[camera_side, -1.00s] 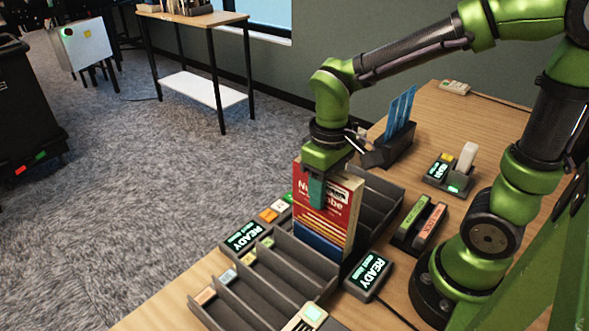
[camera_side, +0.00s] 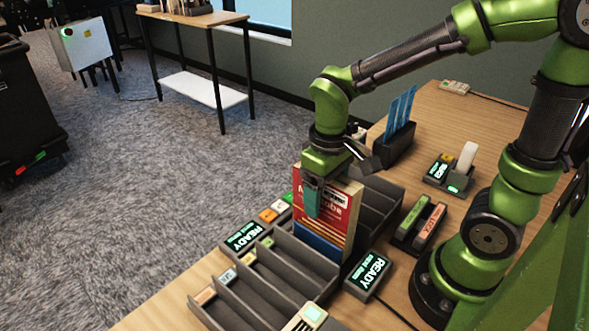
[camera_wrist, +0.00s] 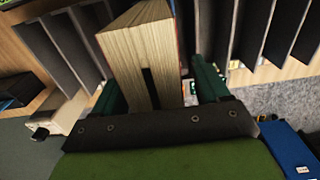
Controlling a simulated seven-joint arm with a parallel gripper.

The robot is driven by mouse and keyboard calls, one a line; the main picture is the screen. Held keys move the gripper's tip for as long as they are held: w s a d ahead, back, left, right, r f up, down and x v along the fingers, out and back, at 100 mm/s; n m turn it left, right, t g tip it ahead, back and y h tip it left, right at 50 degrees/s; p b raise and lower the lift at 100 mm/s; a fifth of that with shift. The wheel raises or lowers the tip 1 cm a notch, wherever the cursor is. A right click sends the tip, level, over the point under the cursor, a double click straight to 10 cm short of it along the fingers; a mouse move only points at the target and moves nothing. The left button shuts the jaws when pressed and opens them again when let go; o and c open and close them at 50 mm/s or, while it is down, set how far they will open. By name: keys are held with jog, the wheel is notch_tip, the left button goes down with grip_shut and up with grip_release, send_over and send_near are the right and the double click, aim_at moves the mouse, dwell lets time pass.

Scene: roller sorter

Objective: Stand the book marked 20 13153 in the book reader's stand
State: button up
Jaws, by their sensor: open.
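A thick red, white and blue book (camera_side: 328,222) stands upright in the dark slotted rack in the side view. I cannot read the mark 20 13153 on it. In the wrist view its cream page edges (camera_wrist: 142,52) face me. My gripper (camera_wrist: 160,88) is open, with one green finger on each side of the book's upper end. A gap shows between the book and the right finger; the left finger is close to it. In the side view, my gripper (camera_side: 313,198) covers the cover's upper left part. I cannot tell which fixture is the reader's stand.
The dark rack (camera_side: 262,297) has several slots, some free beside the book. READY displays stand at its left (camera_side: 243,236) and right (camera_side: 369,272). A holder with green and red-orange labelled pieces (camera_side: 420,222) and a dark holder with blue sheets (camera_side: 393,150) stand nearby.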

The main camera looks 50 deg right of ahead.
jog(key=shift+r, duration=0.1)
notch_tip(320, 180, up, 17)
dwell(0.5)
jog(key=f, duration=0.1)
jog(key=f+t, duration=0.1)
jog(key=f, duration=0.1)
jog(key=shift+w+d+f+m+t, duration=0.1)
jog(key=shift+w+d+m+t, duration=0.2)
jog(key=shift+w+d+t, duration=0.1)
jog(key=s+d+f+m+t+y, duration=0.2)
jog(key=s+d+f+m+t, duration=0.1)
jog(key=s+t, duration=0.1)
jog(key=shift+s+f+t, duration=0.15)
jog(key=shift+f+t, duration=0.1)
jog(key=shift+t, duration=0.45)
